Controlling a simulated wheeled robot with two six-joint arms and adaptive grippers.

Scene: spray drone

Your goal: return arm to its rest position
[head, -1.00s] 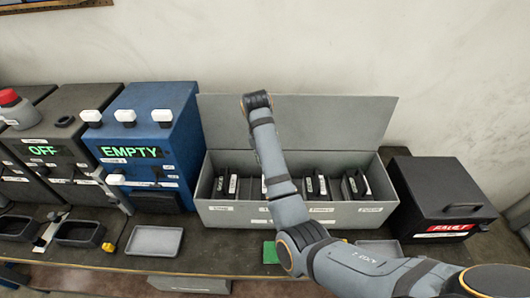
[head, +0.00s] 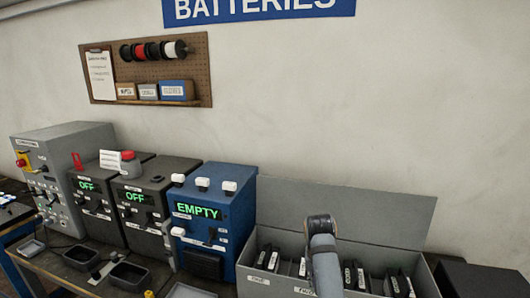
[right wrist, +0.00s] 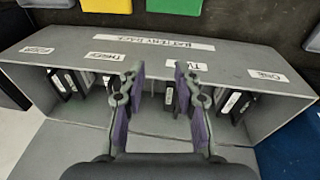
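My right arm shows in the head view as a grey link in front of the open grey battery rack (head: 380,215), with its lid up against the wall. The right gripper is hidden there. In the right wrist view my right gripper (right wrist: 159,72) is open, its two purple-padded fingers apart with nothing between them. Behind the fingers is the battery rack (right wrist: 120,50), its labels upside down, with several dark batteries (right wrist: 232,102) standing in its slots. I cannot tell how far the fingers are from it. My left gripper is in neither view.
A blue unit reading EMPTY (head: 215,220) stands left of the rack, with two dark units reading OFF beside it. A dark box (head: 485,280) is at the right. Green (right wrist: 107,5) and yellow (right wrist: 175,6) items lie beyond the rack in the wrist view.

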